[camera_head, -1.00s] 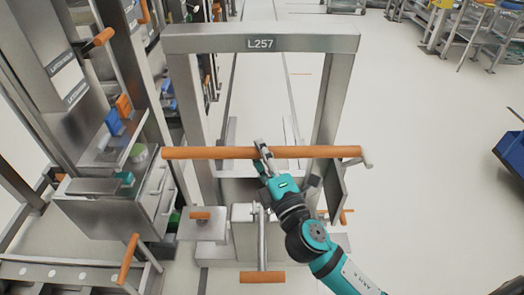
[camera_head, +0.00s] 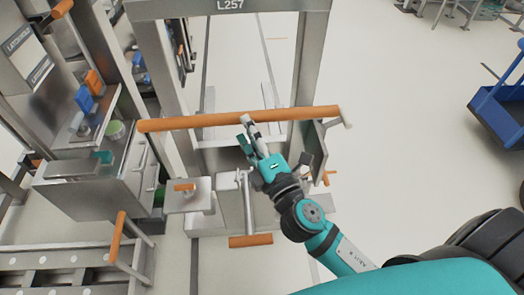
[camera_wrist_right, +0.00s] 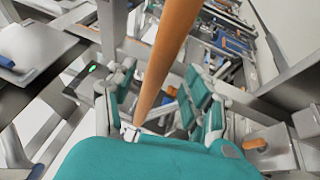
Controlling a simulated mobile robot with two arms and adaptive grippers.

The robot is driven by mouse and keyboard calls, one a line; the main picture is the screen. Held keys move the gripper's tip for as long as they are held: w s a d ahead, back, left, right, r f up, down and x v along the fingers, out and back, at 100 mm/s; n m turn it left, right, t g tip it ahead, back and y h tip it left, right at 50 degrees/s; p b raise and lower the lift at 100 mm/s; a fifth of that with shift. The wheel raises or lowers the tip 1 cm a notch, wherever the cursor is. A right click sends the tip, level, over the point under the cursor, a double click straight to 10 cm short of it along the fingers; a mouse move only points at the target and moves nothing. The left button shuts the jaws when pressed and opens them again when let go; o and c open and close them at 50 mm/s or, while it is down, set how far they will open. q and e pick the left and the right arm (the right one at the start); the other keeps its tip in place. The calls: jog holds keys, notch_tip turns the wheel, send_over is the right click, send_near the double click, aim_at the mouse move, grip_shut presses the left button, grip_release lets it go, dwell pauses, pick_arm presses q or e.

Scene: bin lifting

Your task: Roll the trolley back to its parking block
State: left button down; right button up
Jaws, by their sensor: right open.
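The trolley is a tall grey metal frame labelled L257 (camera_head: 310,75) with a long orange handle bar (camera_head: 200,121) across it. My right gripper (camera_head: 246,131) is at the middle of the bar with its fingers spread. In the right wrist view the orange bar (camera_wrist_right: 170,45) runs between the open fingers (camera_wrist_right: 160,90). I cannot tell whether a finger touches it. A short orange handle (camera_head: 250,241) sits low at the front of the frame. I cannot make out the parking block. My left gripper is not in view.
A grey cabinet (camera_head: 85,195) with orange handles and small blue and orange items stands close on the left. A blue cart (camera_head: 497,115) stands at the right edge. Pale floor (camera_head: 410,120) between frame and cart is clear.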

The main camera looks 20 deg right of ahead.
jog(key=a+v, duration=0.1)
jog(key=v, duration=0.6)
jog(key=shift+s+d, duration=0.4)
jog(key=shift+d, duration=0.1)
